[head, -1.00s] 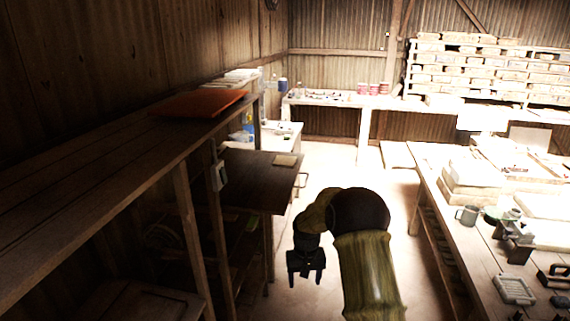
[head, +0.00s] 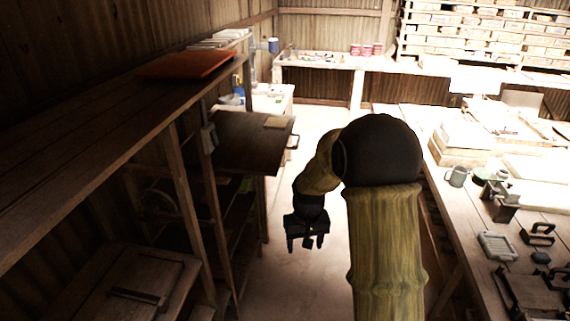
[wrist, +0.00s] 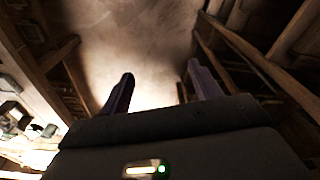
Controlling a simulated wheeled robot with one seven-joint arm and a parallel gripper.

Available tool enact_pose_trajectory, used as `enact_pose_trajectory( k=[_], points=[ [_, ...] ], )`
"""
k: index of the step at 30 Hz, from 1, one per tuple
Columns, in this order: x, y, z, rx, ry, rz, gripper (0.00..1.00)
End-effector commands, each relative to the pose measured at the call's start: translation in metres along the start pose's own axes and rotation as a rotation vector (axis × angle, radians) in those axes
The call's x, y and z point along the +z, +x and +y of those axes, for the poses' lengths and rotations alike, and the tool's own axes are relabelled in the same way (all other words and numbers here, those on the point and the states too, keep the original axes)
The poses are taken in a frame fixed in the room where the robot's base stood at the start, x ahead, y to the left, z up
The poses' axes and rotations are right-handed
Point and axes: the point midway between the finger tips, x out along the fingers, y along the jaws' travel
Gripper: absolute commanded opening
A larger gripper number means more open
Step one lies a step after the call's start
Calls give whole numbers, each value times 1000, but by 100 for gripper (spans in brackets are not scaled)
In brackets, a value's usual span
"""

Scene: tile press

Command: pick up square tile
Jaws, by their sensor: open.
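A small flat tan square piece (head: 276,122), which looks like the square tile, lies on the dark tabletop (head: 235,140) left of the aisle, near its far right corner. My gripper (head: 306,245) hangs over the aisle floor, lower in the picture than the tile and a little to its right, apart from it. In the wrist view my gripper (wrist: 160,75) has its two fingers wide apart, with bare floor between them and nothing held. The tile does not show in the wrist view.
A long wooden shelf (head: 90,130) with an orange board (head: 187,65) runs along the left. A bright workbench (head: 470,225) with a mug (head: 456,176) and several tools fills the right. The aisle floor (head: 317,130) between them is clear.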

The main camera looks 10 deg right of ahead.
Motion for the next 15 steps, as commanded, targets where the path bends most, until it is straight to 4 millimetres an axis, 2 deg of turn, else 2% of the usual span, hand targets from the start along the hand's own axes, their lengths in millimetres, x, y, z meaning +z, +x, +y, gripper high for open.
enact_pose_trajectory(
  k=[1, 6, 12, 15],
  points=[
    [17, -12, 1, 2, 1, 15, 63],
    [73, -41, 3, 1, 5, 66, 63],
    [140, -61, 5, -4, 18, 119, 63],
    [162, -64, 5, -6, 24, 135, 63]
  ],
)
